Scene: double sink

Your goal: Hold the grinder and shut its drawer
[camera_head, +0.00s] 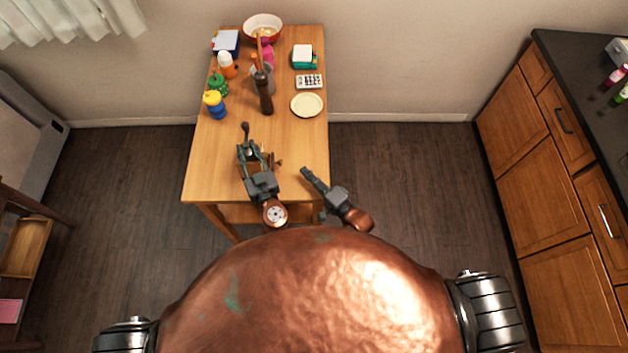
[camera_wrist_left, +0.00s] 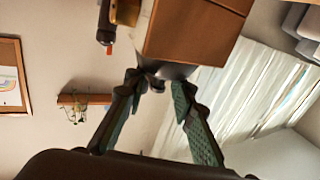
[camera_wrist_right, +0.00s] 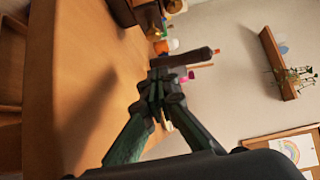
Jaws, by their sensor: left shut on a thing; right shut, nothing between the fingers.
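The grinder shows in the left wrist view as a brown wooden box (camera_wrist_left: 195,35) with a dark metal top. In the head view its crank (camera_head: 245,130) sticks up beyond my left gripper (camera_head: 256,158), which hides much of the body. My left gripper is shut on the grinder's metal top; its fingers show in the left wrist view (camera_wrist_left: 158,88). A small brown part with a knob (camera_head: 278,161) shows on the grinder's right side; how far the drawer stands out is unclear. My right gripper (camera_head: 306,172) is shut and empty, right of the grinder; it also shows in the right wrist view (camera_wrist_right: 156,88).
A dark pepper mill (camera_head: 264,95), a pale plate (camera_head: 307,105), a remote (camera_head: 310,81) and a red bowl (camera_head: 263,28) stand further back on the wooden table (camera_head: 300,140). Several bottles, including a blue and yellow one (camera_head: 214,105), line its left edge.

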